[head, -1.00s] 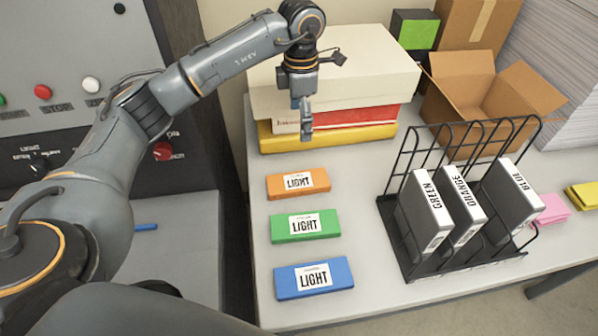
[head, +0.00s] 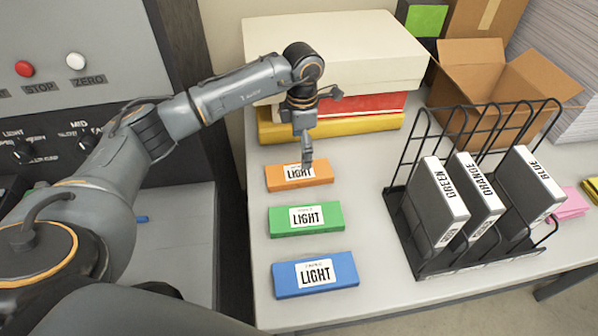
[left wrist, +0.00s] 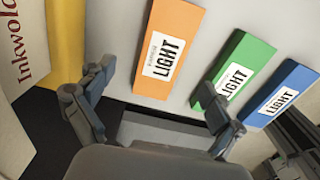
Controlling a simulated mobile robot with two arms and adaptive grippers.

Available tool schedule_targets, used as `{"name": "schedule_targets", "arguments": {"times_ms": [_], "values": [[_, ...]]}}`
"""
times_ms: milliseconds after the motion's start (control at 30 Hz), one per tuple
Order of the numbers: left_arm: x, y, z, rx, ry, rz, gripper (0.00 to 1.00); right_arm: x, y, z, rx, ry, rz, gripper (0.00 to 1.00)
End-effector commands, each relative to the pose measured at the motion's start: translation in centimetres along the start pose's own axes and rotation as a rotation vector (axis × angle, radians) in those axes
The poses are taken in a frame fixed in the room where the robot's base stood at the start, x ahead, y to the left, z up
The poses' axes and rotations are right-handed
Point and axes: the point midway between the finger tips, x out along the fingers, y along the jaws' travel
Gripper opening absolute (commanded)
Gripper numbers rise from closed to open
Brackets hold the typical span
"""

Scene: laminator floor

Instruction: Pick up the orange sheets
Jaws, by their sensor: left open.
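The orange sheets (head: 315,180) are a flat orange pack with a white "LIGHT" label, lying on the grey table, nearest the stacked boxes. They also show in the left wrist view (left wrist: 171,75). My left gripper (head: 307,165) points down over the orange pack in the head view and hides part of its label. In the left wrist view its two fingers (left wrist: 155,108) are spread wide, with nothing between them, and the orange pack lies beyond them. I cannot tell the exact height above the pack. My right gripper is not in view.
A green pack (head: 330,228) and a blue pack (head: 335,288) lie in front of the orange one. Boxes (head: 340,45) are stacked behind it. A black wire rack (head: 415,255) with labelled binders stands to the right, near an open carton (head: 490,85).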

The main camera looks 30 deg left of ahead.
Motion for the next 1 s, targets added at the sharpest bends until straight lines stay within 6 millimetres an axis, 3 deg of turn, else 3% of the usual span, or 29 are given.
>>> {"name": "schedule_targets", "arguments": {"times_ms": [367, 600, 900, 1000], "values": [[3.4, -0.5, -0.1, 0.0, 0.003, -0.004, 0.92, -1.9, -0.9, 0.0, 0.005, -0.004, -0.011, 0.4], [6.8, -0.7, -0.2, -0.001, 0.0, -0.002, 0.92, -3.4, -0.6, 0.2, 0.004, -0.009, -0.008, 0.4], [7.5, -0.7, -0.2, 0.0, 0.0, 0.001, 0.92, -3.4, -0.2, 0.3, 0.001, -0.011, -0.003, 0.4], [7.5, -0.7, -0.2, 0.0, 0.0, 0.001, 0.72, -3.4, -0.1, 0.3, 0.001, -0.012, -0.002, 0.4]]}}
